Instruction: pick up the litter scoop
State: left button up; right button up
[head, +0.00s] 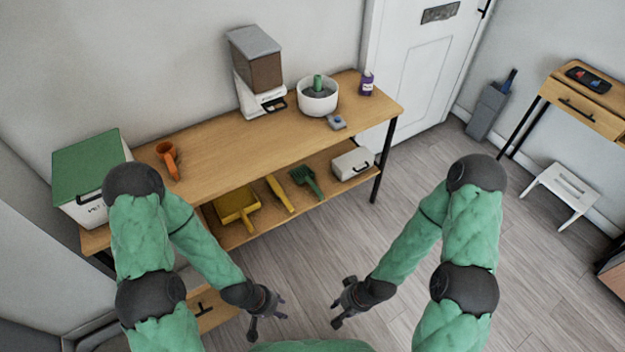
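A green scoop with a slotted-looking head, which looks like the litter scoop (308,181), lies on the lower shelf of the wooden table, right of a yellow brush. My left gripper (269,316) is open and empty, low in front of the table and apart from the scoop. My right gripper (341,302) is open and empty, also low in front of the table, below the scoop in the picture. Nothing hides the scoop's head.
The lower shelf (262,232) also holds a yellow dustpan (238,207), the yellow brush (280,194) and a white box (353,163). The table top (225,142) overhangs them and carries an orange scoop (168,158), a food dispenser (256,62) and a white bowl (317,101). Floor in front is clear.

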aim_at(309, 181)
jog(key=u, duration=2.75)
jog(key=k, duration=0.7)
